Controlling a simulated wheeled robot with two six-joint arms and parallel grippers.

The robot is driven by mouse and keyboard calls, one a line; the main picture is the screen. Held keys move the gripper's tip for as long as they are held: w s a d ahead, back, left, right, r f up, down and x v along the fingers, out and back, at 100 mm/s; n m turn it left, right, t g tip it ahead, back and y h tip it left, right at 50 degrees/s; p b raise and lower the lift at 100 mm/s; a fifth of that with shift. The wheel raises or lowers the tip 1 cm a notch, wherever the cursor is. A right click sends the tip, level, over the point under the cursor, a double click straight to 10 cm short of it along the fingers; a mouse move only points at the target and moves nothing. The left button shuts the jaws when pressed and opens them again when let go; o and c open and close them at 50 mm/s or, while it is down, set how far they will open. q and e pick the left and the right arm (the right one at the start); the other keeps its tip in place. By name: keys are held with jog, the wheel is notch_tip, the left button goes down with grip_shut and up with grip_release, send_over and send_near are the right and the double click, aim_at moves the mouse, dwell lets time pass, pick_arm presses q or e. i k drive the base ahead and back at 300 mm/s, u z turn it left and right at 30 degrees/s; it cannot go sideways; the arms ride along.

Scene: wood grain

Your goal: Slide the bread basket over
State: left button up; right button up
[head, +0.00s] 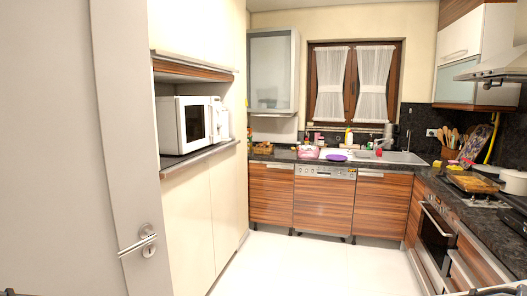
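A small brown basket-like thing (263,148) sits on the dark counter in the far left corner, below the glass-front wall cabinet. It is small in the head view, and I cannot make out what is in it. It looks like the bread basket, but I cannot be sure. Only slivers of my arms show at the bottom left and bottom right edges of the picture. No gripper fingers show, and both arms are far from the counter.
A grey door (118,130) with a handle stands close on the left. A microwave (188,124) sits in a cabinet niche. A pink item (307,152) and purple plate (336,157) are near the sink (400,157). An oven (436,230) is at right. The white floor (310,265) is clear.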

aim_at(264, 148)
jog(key=z, duration=0.35)
jog(key=i, duration=1.95)
jog(key=z, duration=0.35)
jog(key=i, duration=1.9)
jog(key=u, duration=0.25)
jog(key=i, duration=1.95)
jog(key=u, duration=0.95)
jog(key=i, duration=1.45)
jog(key=u, duration=0.4)
